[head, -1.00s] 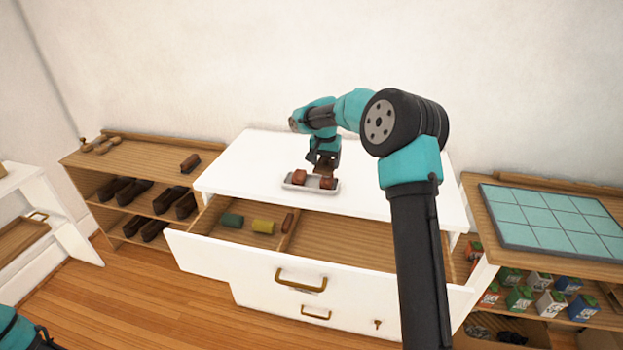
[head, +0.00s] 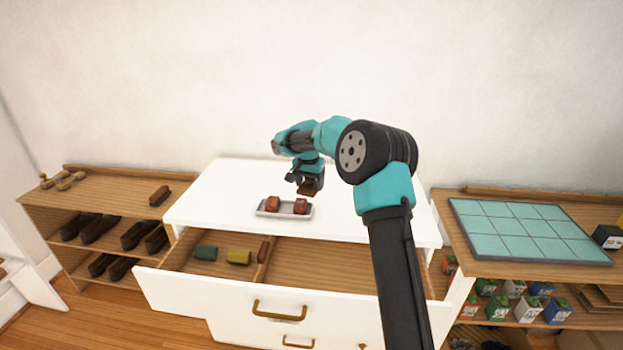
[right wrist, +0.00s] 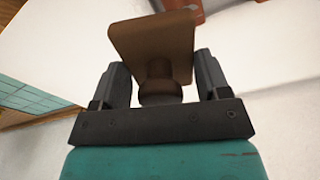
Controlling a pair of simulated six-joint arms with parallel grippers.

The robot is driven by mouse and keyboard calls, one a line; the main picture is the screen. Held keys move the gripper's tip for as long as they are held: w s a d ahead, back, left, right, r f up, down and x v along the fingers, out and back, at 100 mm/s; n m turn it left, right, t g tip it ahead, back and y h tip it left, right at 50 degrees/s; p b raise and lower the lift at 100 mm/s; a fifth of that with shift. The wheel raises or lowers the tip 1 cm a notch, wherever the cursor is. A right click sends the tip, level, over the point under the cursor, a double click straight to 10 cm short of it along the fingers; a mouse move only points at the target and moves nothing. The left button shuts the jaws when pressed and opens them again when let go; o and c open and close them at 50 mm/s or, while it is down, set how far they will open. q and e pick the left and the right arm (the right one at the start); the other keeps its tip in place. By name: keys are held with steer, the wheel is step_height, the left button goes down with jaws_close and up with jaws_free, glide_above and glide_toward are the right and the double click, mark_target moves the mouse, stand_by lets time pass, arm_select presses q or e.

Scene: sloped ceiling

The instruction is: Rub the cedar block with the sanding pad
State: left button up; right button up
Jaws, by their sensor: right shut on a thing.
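My right gripper (head: 306,180) is shut on the knob handle of a brown, flat-faced sanding pad (head: 309,189). In the right wrist view, the pad (right wrist: 152,45) stands beyond the fingers with its knob between them. Two reddish-brown blocks lie on a small pale tray (head: 285,216) on the white top: a left block (head: 272,204) and a right block (head: 300,206). I cannot tell which is cedar. The pad is just behind and above the right block, seemingly apart from it. A reddish piece shows behind the pad in the right wrist view. My left gripper is out of view.
The tray stands on a white cabinet top (head: 215,200). Its open drawer (head: 335,262) below holds a green roll (head: 205,253), a yellow roll (head: 239,257) and a small brown piece (head: 263,251). Wooden shelves stand left and right; the right one bears a tiled panel (head: 525,230).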

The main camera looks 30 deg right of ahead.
mark_target(296, 202)
step_height(296, 202, down, 6)
steer(key=shift+r, duration=0.1)
steer(key=shift+w+a, duration=2.1)
steer(key=shift+a, duration=0.25)
steer(key=shift+s+d, duration=2.15)
steer(key=shift+d, duration=0.25)
steer(key=shift+r, duration=4.05)
